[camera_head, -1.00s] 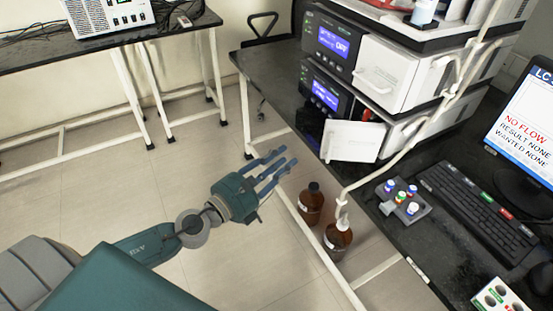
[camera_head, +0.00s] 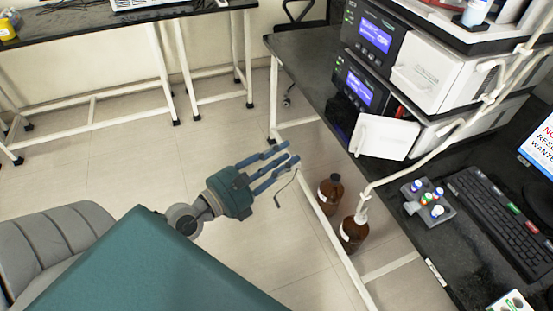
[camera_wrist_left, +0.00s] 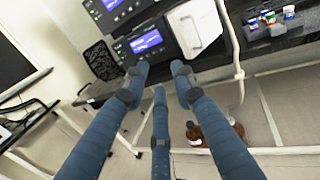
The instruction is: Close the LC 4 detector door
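The stacked LC units stand on the black bench at the right of the head view. The lower unit has a lit blue display (camera_head: 359,85), and its white detector door (camera_head: 386,137) hangs swung open out toward the bench edge. In the wrist view a white door panel with a handle (camera_wrist_left: 194,27) shows at the top, right of a lit display (camera_wrist_left: 145,42). My left gripper (camera_head: 287,161) is open and empty, its fingers extended and apart. It is in front of the bench, left of and below the door, not touching it. My right gripper is not in view.
Two brown bottles (camera_head: 330,190) (camera_head: 353,232) stand low beside the bench frame, with white tubing running upward. A vial rack (camera_head: 428,203) and keyboard (camera_head: 497,212) lie on the bench. Open floor lies left of my gripper.

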